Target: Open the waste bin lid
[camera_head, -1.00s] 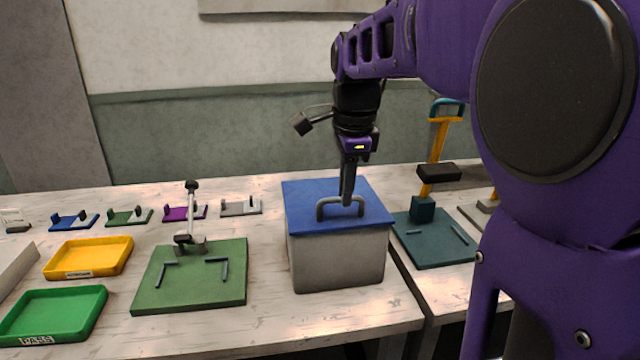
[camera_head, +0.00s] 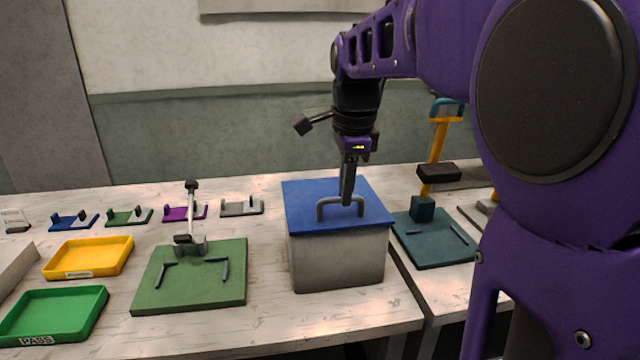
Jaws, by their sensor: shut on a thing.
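The waste bin (camera_head: 338,262) is a grey box on the pale wooden table, in the middle of the head view. Its blue lid (camera_head: 305,198) lies flat on top and looks closed. A grey bar handle (camera_head: 325,203) stands up near the lid's front part. My gripper (camera_head: 346,200) points straight down at the handle from above and is shut on its top bar. The fingertips partly hide the bar where they meet it.
A green fixture plate (camera_head: 165,295) stands left of the bin and a teal press base (camera_head: 440,252) right of it. Yellow (camera_head: 90,257) and green (camera_head: 55,315) trays lie at left. Several small coloured holders, one purple (camera_head: 180,213), line the back. Above the bin only my arm shows.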

